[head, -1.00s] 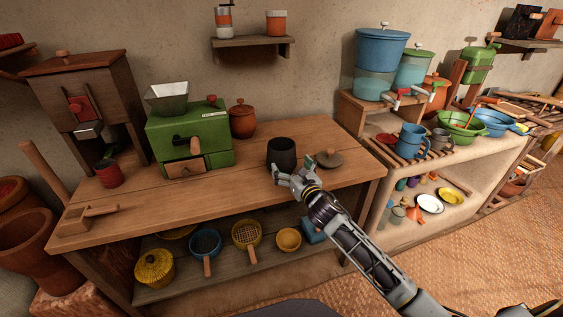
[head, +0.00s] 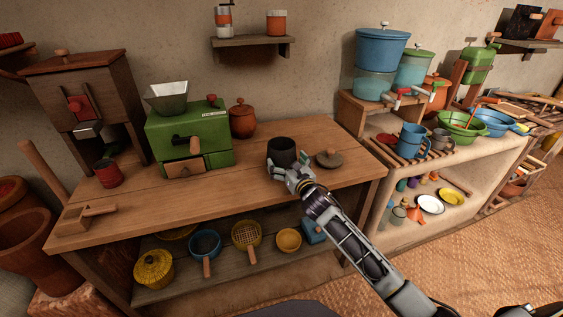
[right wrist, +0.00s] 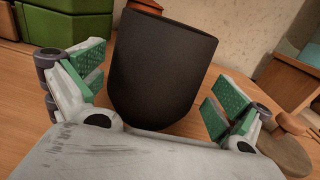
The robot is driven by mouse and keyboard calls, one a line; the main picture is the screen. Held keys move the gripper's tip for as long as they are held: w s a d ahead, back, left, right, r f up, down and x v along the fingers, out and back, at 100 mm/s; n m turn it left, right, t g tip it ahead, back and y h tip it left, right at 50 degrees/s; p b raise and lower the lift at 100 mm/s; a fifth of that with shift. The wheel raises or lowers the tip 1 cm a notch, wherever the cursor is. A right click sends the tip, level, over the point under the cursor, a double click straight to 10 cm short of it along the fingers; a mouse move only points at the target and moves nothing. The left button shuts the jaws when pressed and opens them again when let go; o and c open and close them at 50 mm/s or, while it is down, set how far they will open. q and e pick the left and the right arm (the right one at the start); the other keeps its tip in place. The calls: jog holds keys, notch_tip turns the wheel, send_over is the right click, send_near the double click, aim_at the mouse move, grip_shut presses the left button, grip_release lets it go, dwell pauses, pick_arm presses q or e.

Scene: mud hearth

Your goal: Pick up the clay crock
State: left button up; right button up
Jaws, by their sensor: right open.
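The dark clay crock (head: 282,150) stands upright and open-topped on the wooden table, right of the green box-shaped mill. My right gripper (head: 288,172) is at its near side in the head view, partly covering its lower front. In the right wrist view the crock (right wrist: 160,70) fills the space between the open fingers (right wrist: 160,92), one green-padded finger on each side. Gaps show between the pads and the crock's wall. A round lid with a knob (head: 329,159) lies on the table to its right. My left gripper is not in view.
The green mill (head: 190,140) and a reddish lidded pot (head: 242,118) stand behind and left of the crock. The table (head: 225,190) is clear left of the gripper. A pale shelf unit with blue and green vessels stands at right.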

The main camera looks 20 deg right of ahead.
jog(key=shift+w+a+f+b, duration=0.1)
jog(key=shift+w+f+b, duration=0.05)
jog(key=shift+w, duration=0.3)
jog(key=shift+w+a+f+b, duration=0.1)
jog(key=shift+w+b, duration=0.05)
jog(key=shift+w, duration=0.65)
jog(key=shift+w+a, duration=0.1)
jog(key=shift+w, duration=0.5)
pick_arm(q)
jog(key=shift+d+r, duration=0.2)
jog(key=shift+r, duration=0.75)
pick_arm(e)
jog(key=shift+w, duration=0.1)
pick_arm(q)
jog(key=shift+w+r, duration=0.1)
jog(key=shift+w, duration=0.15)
pick_arm(e)
jog(key=c, duration=0.9)
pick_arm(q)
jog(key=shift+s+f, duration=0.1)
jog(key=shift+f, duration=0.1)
pick_arm(e)
jog(key=shift+r, duration=0.1)
jog(key=shift+c, duration=1.2)
